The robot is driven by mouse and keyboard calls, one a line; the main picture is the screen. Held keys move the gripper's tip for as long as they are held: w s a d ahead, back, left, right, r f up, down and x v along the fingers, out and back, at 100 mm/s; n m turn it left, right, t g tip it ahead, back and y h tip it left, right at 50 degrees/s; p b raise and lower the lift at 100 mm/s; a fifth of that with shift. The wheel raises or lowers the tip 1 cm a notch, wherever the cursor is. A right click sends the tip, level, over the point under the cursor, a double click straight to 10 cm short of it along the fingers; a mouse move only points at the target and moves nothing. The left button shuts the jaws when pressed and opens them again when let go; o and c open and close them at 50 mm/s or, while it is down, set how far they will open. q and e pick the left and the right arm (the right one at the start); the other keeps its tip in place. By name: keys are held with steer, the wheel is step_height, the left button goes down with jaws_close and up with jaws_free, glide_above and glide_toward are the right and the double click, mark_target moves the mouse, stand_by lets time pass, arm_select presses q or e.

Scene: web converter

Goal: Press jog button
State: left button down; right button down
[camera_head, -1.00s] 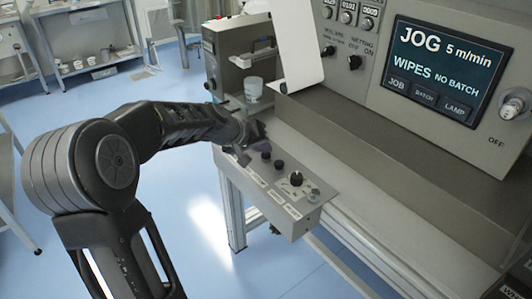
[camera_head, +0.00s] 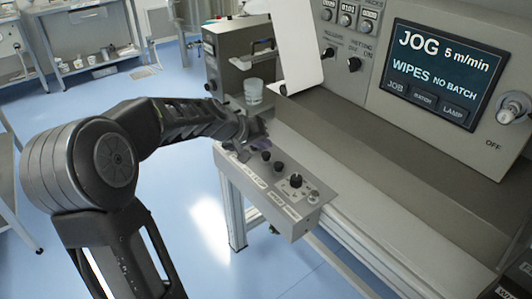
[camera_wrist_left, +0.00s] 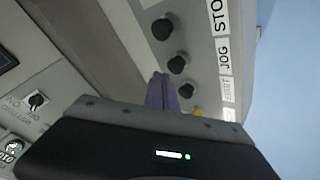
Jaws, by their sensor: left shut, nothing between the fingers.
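The control box (camera_head: 292,218) sticks out from the machine's front, with a row of black buttons and knobs on top. In the left wrist view, the button (camera_wrist_left: 176,64) beside the label JOG (camera_wrist_left: 224,62) lies between the one beside the STOP label and one closer to my fingers. My left gripper (camera_head: 260,145) is shut and empty over the far left end of the box. Its purple fingers (camera_wrist_left: 160,92) show beside the closest buttons; I cannot tell whether they touch any. Part of the button row is hidden behind the gripper. My right gripper is out of view.
The machine's screen (camera_head: 440,65) reads JOG 5 m/min. A clear cup (camera_head: 253,92) stands behind the gripper beside a grey unit (camera_head: 235,58). A large dark knob (camera_head: 296,181) and a metallic one (camera_head: 314,196) sit right of the buttons. Blue floor is open in front.

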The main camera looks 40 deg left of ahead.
mark_target(263, 156)
arm_select(q)
steer(key=shift+r+p, duration=1.9)
steer(key=shift+r, duration=0.65)
